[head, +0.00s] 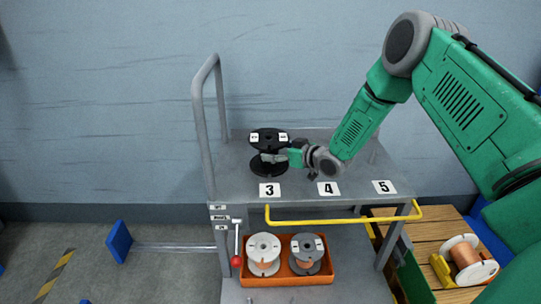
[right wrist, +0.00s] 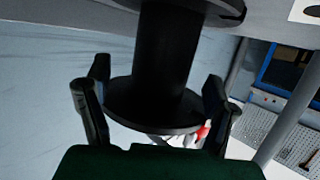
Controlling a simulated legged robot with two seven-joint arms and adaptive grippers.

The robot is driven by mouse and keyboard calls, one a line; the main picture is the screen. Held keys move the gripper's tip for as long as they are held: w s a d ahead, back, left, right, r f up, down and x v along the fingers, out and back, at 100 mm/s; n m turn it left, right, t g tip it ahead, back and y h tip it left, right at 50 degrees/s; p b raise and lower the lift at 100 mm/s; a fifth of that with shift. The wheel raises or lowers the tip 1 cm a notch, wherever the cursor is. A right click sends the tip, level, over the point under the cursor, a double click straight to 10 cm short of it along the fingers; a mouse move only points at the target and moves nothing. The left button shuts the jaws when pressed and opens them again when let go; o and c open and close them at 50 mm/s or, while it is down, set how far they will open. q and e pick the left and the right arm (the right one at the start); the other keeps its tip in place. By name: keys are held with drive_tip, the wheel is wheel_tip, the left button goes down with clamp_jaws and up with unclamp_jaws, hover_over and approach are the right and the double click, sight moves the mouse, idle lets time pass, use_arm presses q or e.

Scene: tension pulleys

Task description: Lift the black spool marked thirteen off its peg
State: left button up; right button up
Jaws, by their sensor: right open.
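The black spool (head: 268,135) stands upright on the upper shelf of the grey cart, behind the label 3. Small white tags show on its top flange; their marking is too small to read. Its peg is hidden. My right gripper (head: 279,157) reaches in from the right at the height of the spool's core. In the right wrist view the spool's black core (right wrist: 165,50) and one flange lie between the two fingers of my open right gripper (right wrist: 156,82). I cannot tell whether a finger touches the spool. My left gripper is not in view.
Labels 4 (head: 328,188) and 5 (head: 384,187) mark the shelf's front edge, above a yellow rail (head: 345,220). A grey hoop handle (head: 197,110) rises at left. An orange tray (head: 290,281) below holds two spools. Another copper-wound spool (head: 467,258) lies at right.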

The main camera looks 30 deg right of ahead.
sight(276, 141)
drive_tip(key=shift+b+x, duration=0.3)
drive_tip(key=shift+x, duration=0.85)
drive_tip(key=shift+w+a+f, duration=0.1)
drive_tip(key=shift+w+f, duration=0.05)
drive_tip(key=shift+w, duration=0.15)
drive_tip(key=shift+w+a, duration=0.15)
drive_tip(key=shift+a, duration=0.05)
drive_tip(key=shift+d, duration=0.15)
drive_tip(key=c, duration=1.4)
drive_tip(key=shift+r+p, duration=1.6)
drive_tip(key=shift+r, duration=0.25)
drive_tip(key=shift+r+p, duration=1.45)
drive_tip(key=shift+r, duration=0.3)
